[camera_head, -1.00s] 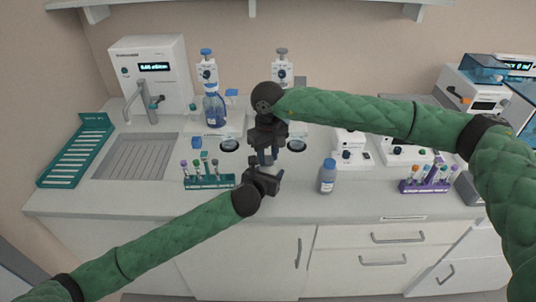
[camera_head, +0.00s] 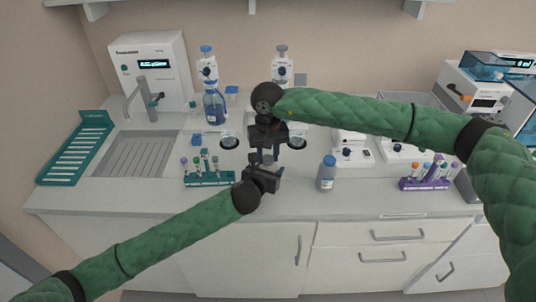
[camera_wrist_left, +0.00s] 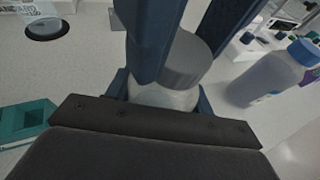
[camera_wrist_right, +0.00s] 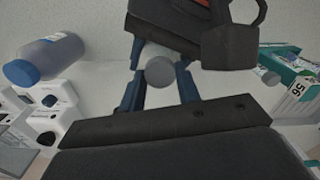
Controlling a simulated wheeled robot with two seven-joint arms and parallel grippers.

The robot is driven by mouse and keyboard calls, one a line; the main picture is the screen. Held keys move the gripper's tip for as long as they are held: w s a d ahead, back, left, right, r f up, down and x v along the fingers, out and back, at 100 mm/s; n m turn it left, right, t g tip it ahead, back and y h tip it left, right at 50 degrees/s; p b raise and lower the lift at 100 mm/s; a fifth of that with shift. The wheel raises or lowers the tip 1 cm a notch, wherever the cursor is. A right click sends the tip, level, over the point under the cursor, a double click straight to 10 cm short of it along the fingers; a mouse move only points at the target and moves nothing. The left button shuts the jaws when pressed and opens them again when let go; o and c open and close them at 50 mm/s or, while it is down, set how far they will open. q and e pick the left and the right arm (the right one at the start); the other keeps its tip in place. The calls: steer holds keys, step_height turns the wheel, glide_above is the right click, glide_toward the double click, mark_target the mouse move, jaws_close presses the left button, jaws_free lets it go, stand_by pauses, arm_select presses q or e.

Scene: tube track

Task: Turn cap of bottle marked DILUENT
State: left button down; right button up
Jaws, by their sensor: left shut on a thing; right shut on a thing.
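A pale bottle (camera_wrist_left: 160,97) with a grey cap (camera_wrist_left: 185,62) stands upright between my two grippers. My left gripper (camera_head: 268,174) is shut on the bottle body from the side. My right gripper (camera_head: 268,150) points down from above and is shut on the grey cap, which shows between its fingers in the right wrist view (camera_wrist_right: 160,73). In the head view the bottle is mostly hidden by the grippers. No marking can be read on it, so I cannot confirm DILUENT. A second bottle with a blue cap (camera_head: 327,174) stands on the counter to the right.
A teal rack (camera_head: 209,179) with several tubes stands left of the grippers, and a purple rack (camera_head: 425,184) stands right. A large blue bottle (camera_head: 215,107) stands behind at left, near a sink (camera_head: 138,155). The counter front (camera_head: 360,205) is clear.

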steer(key=m, duration=0.9)
steer(key=shift+m, duration=0.4)
steer(key=m, duration=0.9)
steer(key=shift+m, duration=0.4)
steer(key=shift+w, duration=0.1)
steer(key=o, duration=1)
steer(key=shift+r, duration=2.25)
